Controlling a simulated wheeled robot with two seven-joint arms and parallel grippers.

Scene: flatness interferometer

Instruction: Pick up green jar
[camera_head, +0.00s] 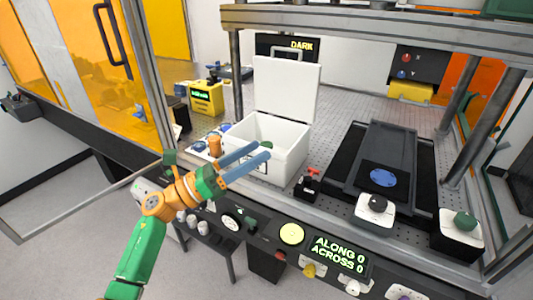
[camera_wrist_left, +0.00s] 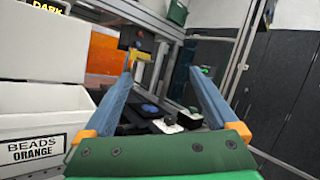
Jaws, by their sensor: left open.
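A small green round thing (camera_head: 266,145), possibly the green jar, shows inside the open white box (camera_head: 290,158); most of it is hidden, so I cannot tell its shape. My left gripper (camera_head: 264,151) is open, its two blue fingers pointing right in front of the box. In the head view they overlap its front wall; I cannot tell whether they touch it. In the left wrist view the open fingers (camera_wrist_left: 160,74) have nothing between them, and the box (camera_wrist_left: 38,115), labelled BEADS ORANGE, stands to their left. My right gripper is not in view.
The box's raised lid (camera_head: 287,88) stands behind it. An orange jar (camera_head: 214,146) stands left of the box. A black stage with a blue disc (camera_head: 383,178) and a block with a green knob (camera_head: 465,222) are to the right. Metal posts (camera_head: 236,75) frame the bench.

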